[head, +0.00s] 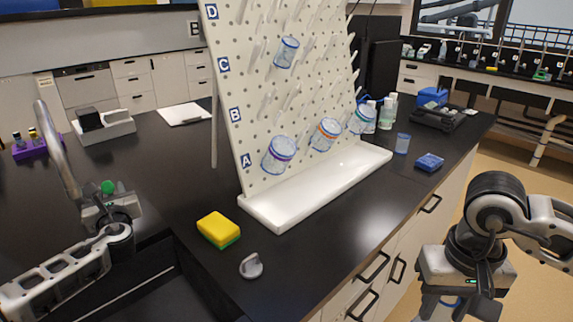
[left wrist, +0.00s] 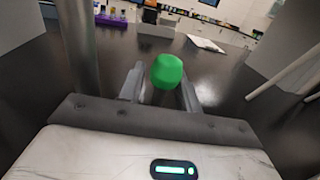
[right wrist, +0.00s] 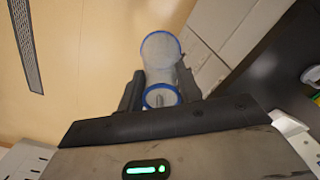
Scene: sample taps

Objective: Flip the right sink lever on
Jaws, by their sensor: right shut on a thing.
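A grey tap spout (head: 57,150) rises at the left of the head view and shows as a post in the left wrist view (left wrist: 78,45). The green knob of the sink lever (head: 108,187) is just right of the spout's base. My left gripper (head: 108,205) is at this knob. In the left wrist view its fingers are apart, with the green knob (left wrist: 167,70) between or just beyond their tips; contact cannot be told. My right gripper (head: 448,296) is shut on a clear blue-rimmed cup (right wrist: 160,60), held over the floor to the right of the counter.
A white pegboard rack (head: 290,90) with several clear cups stands mid-counter on a white tray (head: 320,190). A yellow-green sponge (head: 218,229) and a grey round piece (head: 251,266) lie near the sink. A blue box (head: 429,162) is at the right.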

